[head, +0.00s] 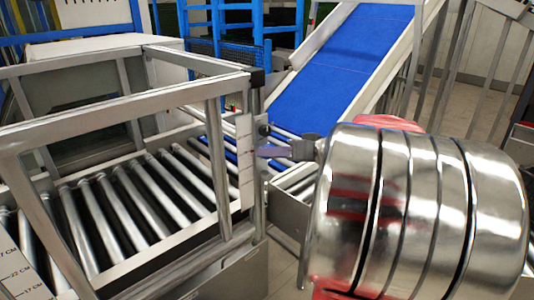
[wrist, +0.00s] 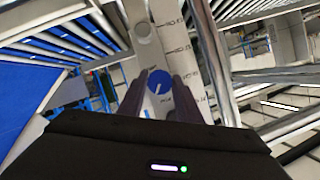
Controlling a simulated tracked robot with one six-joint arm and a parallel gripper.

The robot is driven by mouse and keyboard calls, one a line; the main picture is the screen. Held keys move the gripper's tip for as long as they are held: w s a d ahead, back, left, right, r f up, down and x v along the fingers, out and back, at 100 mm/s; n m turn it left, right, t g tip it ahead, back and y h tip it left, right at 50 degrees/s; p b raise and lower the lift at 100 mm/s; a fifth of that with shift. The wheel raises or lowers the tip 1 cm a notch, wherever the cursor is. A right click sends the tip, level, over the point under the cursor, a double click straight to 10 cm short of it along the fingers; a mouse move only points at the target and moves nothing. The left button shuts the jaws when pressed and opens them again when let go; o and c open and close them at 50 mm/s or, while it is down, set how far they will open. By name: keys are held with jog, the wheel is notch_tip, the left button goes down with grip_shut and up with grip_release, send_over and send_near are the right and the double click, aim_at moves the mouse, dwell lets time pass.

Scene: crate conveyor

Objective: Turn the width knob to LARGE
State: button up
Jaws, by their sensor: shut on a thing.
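The width knob (wrist: 159,82) is a blue disc with a white pointer line, on a pale marked panel (wrist: 181,50) in the wrist view. Its pointer slants toward the lower left of that picture. My gripper (wrist: 160,88) has its two dark fingers on either side of the knob, shut on it. In the head view my gripper (head: 272,152) reaches left to the post at the roller frame's corner, and the knob is hidden there. The small print beside the knob is too small to read, so I cannot tell which label the pointer marks.
A metal-framed roller conveyor (head: 150,200) fills the left, with a post close to my gripper. A blue belt incline (head: 340,60) rises behind. A round grey disc (wrist: 143,30) sits above the knob on the panel. A shiny pipe (wrist: 208,50) runs close at right.

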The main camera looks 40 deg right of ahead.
jog(key=m+t+y, duration=0.1)
jog(key=m, duration=0.3)
jog(key=m+t+y, duration=0.1)
jog(key=m+t, duration=0.1)
jog(key=m, duration=0.3)
jog(key=f+m+t+y, duration=0.1)
jog(key=m+y, duration=0.1)
jog(key=m, duration=0.3)
jog(key=shift+d, duration=0.25)
jog(key=shift+t, duration=0.3)
jog(key=o, duration=1.1)
jog(key=shift+y, duration=0.3)
jog(key=shift+s, duration=0.1)
jog(key=v, duration=1.3)
jog(key=shift+s+d, duration=0.1)
jog(key=shift+s, duration=0.2)
